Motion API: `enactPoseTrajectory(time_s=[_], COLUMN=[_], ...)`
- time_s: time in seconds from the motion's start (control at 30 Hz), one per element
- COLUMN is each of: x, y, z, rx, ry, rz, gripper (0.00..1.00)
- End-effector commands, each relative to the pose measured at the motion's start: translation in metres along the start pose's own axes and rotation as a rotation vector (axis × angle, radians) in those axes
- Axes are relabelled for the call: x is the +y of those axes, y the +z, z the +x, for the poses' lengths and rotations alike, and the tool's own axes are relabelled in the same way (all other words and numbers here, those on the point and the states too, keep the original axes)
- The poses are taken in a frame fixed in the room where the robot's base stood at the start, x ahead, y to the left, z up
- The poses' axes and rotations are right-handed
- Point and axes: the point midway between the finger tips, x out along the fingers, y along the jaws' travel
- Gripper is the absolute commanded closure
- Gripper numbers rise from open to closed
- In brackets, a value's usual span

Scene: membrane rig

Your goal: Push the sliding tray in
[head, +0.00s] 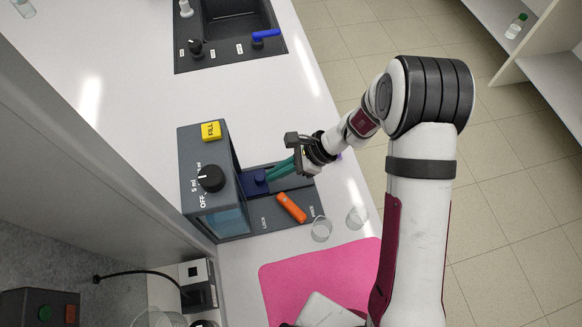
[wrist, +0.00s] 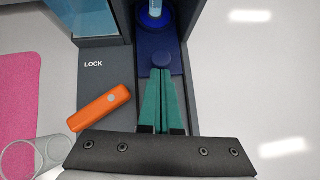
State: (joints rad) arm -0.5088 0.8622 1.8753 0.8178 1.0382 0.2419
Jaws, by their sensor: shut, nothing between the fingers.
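The dark blue sliding tray (head: 252,188) sits in the channel of the grey rig (head: 207,165), partly out of its housing. My gripper (head: 270,177) has teal fingers that are shut and empty.
An orange lever (head: 291,207) lies beside the channel, near the word LOCK. Clear glass cups (head: 321,229) stand near the rig's front corner. A pink mat (head: 285,280) is nearby. A black sink (head: 228,35) is at the back. White counter between sink and rig is clear.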

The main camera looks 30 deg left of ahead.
Motion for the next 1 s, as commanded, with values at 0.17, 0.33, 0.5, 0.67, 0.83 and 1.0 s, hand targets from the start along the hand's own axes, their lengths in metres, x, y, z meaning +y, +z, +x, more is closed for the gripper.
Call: enactPoseTrajectory(time_s=[0.17,0.33,0.5,0.67,0.83,1.0], x=[0.002,0.0,-0.001,-0.001,-0.001,0.0], y=[0.004,-0.014,-0.028,-0.028,-0.029,-0.029], z=[0.004,-0.015,-0.065,-0.106,-0.127,-0.129], rx=[-0.012,-0.009,-0.003,-0.002,-0.002,-0.001], ry=[0.009,0.001,-0.005,-0.003,-0.001,0.001], rz=[0.005,0.008,0.0,0.001,0.001,0.0], gripper=[1.0,1.0,1.0,1.0,1.0,1.0])
